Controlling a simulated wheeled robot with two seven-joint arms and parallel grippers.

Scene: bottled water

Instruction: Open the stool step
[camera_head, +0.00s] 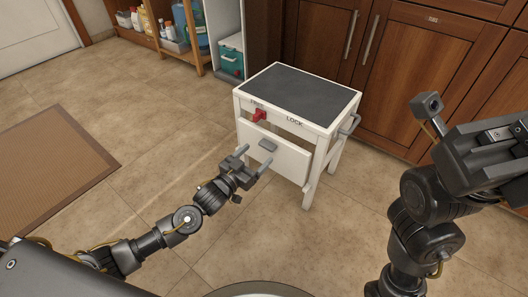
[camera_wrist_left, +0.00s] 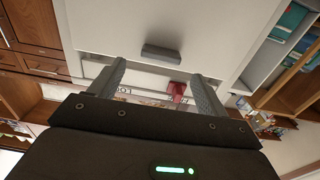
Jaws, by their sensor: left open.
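The white stool (camera_head: 330,128) stands upright on the floor, with a dark grey top. On its front is a red latch (camera_head: 260,115) at the FREE end of a FREE–LOCK marking. Below is the white step panel (camera_head: 290,158) with a small grey handle (camera_head: 268,145). My left gripper (camera_head: 253,160) is open just in front of the panel, close to the handle and apart from it. In the left wrist view, the handle (camera_wrist_left: 161,53) lies beyond and between the fingertips, and the red latch (camera_wrist_left: 177,90) shows between the fingers. My right arm (camera_head: 430,195) is at right; its fingers are unclear.
Brown wooden cabinets (camera_head: 425,75) stand close behind the stool. A shelf with bottles and a teal box (camera_head: 231,57) is at the back. A brown mat (camera_head: 45,165) lies at left.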

